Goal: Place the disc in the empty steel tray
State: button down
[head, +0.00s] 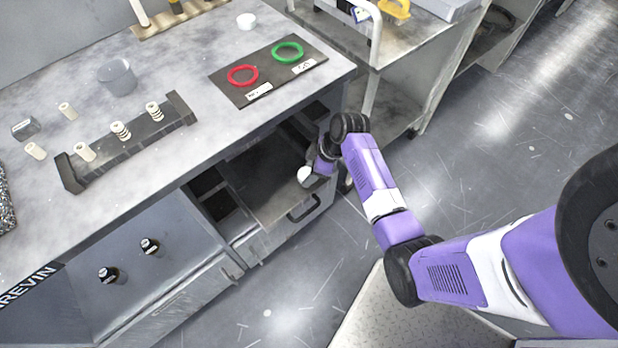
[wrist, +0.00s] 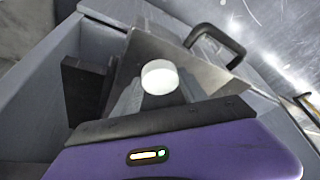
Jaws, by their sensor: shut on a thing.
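A white round disc (wrist: 160,77) is held between the fingertips of my gripper (wrist: 159,88), seen nearly from above in the wrist view. In the head view the disc (head: 304,174) shows as a small white spot at the end of my gripper (head: 308,179). My gripper points down over the right part of an open drawer (head: 273,226) under the bench. A bare metal surface (wrist: 205,70) lies beneath the disc in the wrist view. I cannot tell whether it is the steel tray or the drawer floor, or whether the disc touches it.
Dark compartments (head: 209,183) line the drawer's left side; its handle (head: 303,208) is at the front. Another open drawer holds two dark bottles (head: 110,274). The bench top carries a black mat (head: 265,77) with red and green rings, a rack (head: 130,146) and a cup (head: 117,77).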

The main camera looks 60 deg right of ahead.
notch_tip(320, 180, down, 4)
jog(key=shift+r, duration=0.1)
jog(key=shift+w+d+f, duration=0.1)
jog(key=shift+w+f, duration=0.1)
jog(key=shift+f, duration=0.1)
jog(key=shift+f, duration=0.1)
jog(key=c, duration=0.9)
grip_release()
